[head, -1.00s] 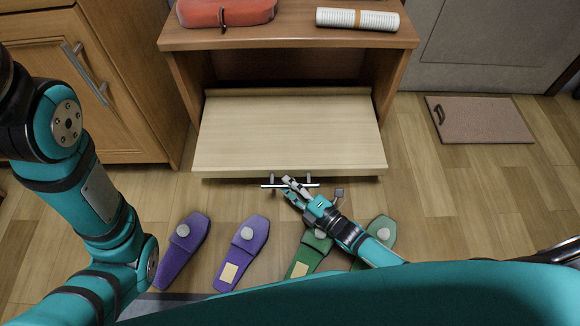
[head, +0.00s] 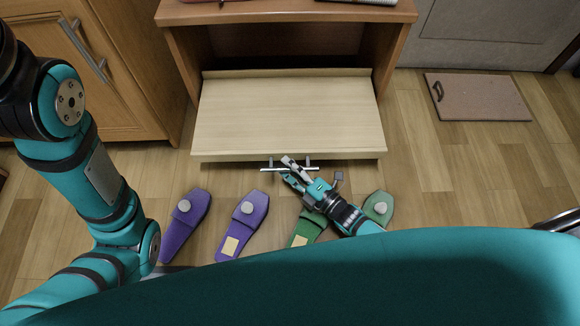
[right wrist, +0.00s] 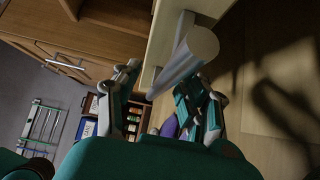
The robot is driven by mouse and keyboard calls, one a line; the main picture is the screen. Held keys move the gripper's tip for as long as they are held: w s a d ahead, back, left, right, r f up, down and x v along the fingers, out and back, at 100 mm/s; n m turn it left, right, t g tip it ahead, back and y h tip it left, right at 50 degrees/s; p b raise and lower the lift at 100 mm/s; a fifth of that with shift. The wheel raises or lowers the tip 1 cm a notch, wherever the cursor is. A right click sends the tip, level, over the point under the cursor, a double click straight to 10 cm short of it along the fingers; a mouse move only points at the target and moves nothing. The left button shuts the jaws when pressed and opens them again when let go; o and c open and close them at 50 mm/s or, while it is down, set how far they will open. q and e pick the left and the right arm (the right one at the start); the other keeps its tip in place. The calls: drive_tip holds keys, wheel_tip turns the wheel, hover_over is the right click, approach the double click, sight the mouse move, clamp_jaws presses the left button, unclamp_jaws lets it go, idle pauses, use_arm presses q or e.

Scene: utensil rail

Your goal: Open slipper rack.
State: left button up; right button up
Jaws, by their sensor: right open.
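The slipper rack front is a pale wooden panel (head: 285,115) standing out from the brown cabinet (head: 290,12). A metal bar handle (head: 272,169) is on its front edge; the handle's round bar end (right wrist: 198,45) looms close in the right wrist view. My right gripper (head: 288,168) is at the handle, its fingers open. In the right wrist view the two fingers (right wrist: 158,95) are apart, with the bar just ahead of and between them; contact is not clear. My left arm is at the left of the head view, its gripper out of frame.
Two purple slippers (head: 243,226) and two green slippers (head: 377,207) lie on the floor before the rack, partly behind my right arm. A wooden cupboard (head: 120,90) stands left.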

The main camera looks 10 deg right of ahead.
drive_tip(key=v, duration=1.2)
drive_tip(key=shift+s, duration=0.1)
